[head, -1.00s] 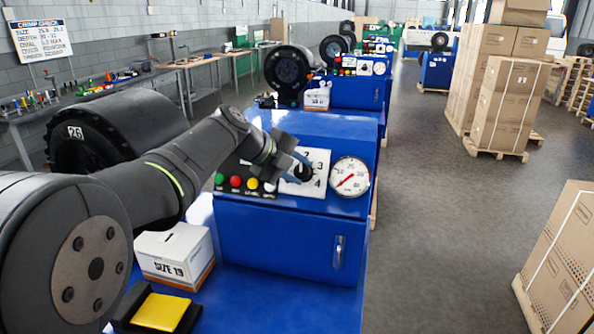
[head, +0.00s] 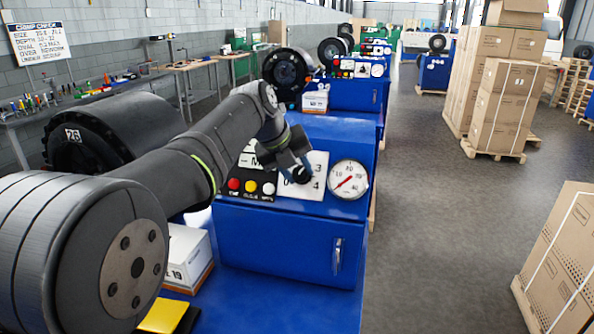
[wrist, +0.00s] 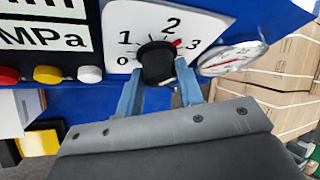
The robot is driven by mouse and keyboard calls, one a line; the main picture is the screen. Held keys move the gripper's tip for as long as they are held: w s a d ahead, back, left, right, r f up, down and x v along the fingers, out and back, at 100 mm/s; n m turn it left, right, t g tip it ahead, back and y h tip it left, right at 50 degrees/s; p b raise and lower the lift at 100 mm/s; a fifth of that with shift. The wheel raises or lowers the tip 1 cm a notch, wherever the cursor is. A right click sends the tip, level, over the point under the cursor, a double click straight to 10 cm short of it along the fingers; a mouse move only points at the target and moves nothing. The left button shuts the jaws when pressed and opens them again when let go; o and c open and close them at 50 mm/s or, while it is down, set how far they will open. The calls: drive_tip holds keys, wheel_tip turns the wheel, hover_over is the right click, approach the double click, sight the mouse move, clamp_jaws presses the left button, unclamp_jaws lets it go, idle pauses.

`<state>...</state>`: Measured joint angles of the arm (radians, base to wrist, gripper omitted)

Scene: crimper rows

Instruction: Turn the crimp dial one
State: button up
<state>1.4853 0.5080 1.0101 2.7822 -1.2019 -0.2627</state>
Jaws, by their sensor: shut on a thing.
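The crimp dial is a black knob (wrist: 157,62) on a white plate (wrist: 205,22) numbered around it; 0, 1, 2 and 3 show in the wrist view. A red mark beside the knob sits between 2 and 3, closer to 3. My gripper (wrist: 160,72) has its blue fingers on either side of the knob and is shut on it. In the head view my gripper (head: 299,172) is at the plate (head: 316,186) on the blue machine's sloped panel, and it partly hides the knob and numbers.
A round gauge (head: 348,180) is close right of the plate. Red, yellow and white buttons (head: 251,187) are to its left. A white box (head: 189,252) and a yellow-topped block (head: 166,315) are on the blue bench below.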

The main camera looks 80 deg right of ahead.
drive_tip(key=shift+s+f, duration=0.1)
idle(0.3)
drive_tip(key=o, duration=1)
drive_tip(key=v, duration=1.7)
drive_tip(key=shift+r, duration=0.35)
